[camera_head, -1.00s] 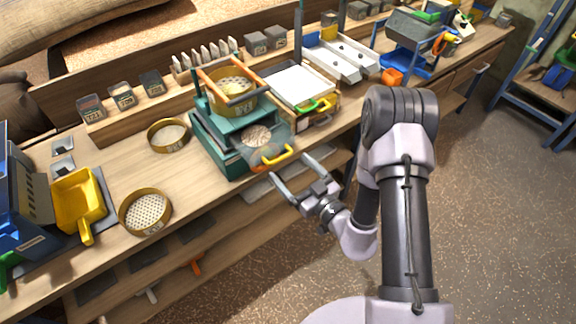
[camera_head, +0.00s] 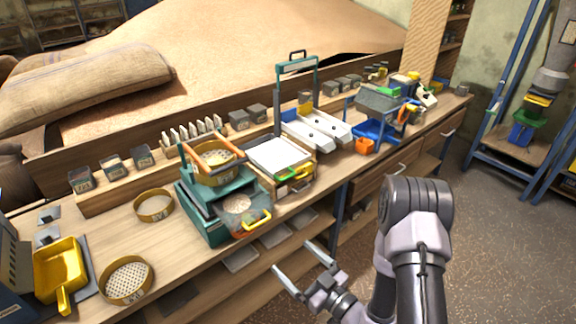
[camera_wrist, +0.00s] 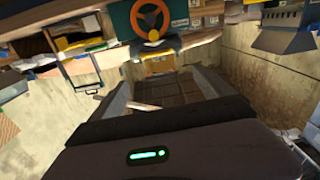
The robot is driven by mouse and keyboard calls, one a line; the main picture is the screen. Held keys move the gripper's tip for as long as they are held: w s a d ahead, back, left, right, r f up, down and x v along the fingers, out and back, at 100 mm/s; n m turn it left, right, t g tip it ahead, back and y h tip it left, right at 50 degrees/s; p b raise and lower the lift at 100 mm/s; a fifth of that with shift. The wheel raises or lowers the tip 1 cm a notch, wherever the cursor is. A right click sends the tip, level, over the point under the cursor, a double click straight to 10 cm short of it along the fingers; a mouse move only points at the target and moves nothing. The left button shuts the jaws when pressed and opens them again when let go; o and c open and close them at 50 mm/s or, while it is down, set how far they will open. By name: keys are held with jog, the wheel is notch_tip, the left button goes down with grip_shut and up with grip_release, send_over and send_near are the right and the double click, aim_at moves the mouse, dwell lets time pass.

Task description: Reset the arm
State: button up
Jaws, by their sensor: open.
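My gripper (camera_head: 303,271) shows at the lower middle of the head view, with its two fingers spread apart and nothing between them. It is in front of the bench's front side, near the lower shelf, apart from the things on top. My arm (camera_head: 415,235) bends up at the lower right. In the wrist view my gripper (camera_wrist: 155,92) points at a pale wall area with a brown, grid-like patch between the fingers. The wrist view is dim, and what that patch is I cannot tell.
The wooden bench (camera_head: 98,235) holds a teal sieve machine (camera_head: 200,205), brass sieves (camera_head: 127,281), a yellow scoop (camera_head: 60,270), a white-topped tray unit (camera_head: 280,158) and a blue stand (camera_head: 375,130). A blue rack (camera_head: 490,105) stands at the right. The floor (camera_head: 500,230) at the right is clear.

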jog(key=s+a+r+n+g+y, duration=0.4)
jog(key=a+r+n+g+y, duration=0.25)
jog(key=r+n, duration=0.5)
jog(key=s+a+r+n+g+h+b, duration=0.3)
jog(key=s+n+g, duration=0.8)
jog(key=n, duration=1.1)
jog(key=s+d+n+t+h, duration=0.3)
jog(key=s+d+n+h, duration=0.4)
jog(key=n, duration=0.7)
jog(key=w+d+r+n+t+h, duration=0.1)
jog(key=d+r+n+t+h, duration=0.3)
jog(key=d+n, duration=0.4)
jog(key=n+t+h, duration=0.1)
jog(key=n+t, duration=0.1)
jog(key=n, duration=0.2)
jog(key=shift+r+h+b, duration=0.2)
jog(key=shift+h+b, duration=0.1)
jog(key=shift+h, duration=0.05)
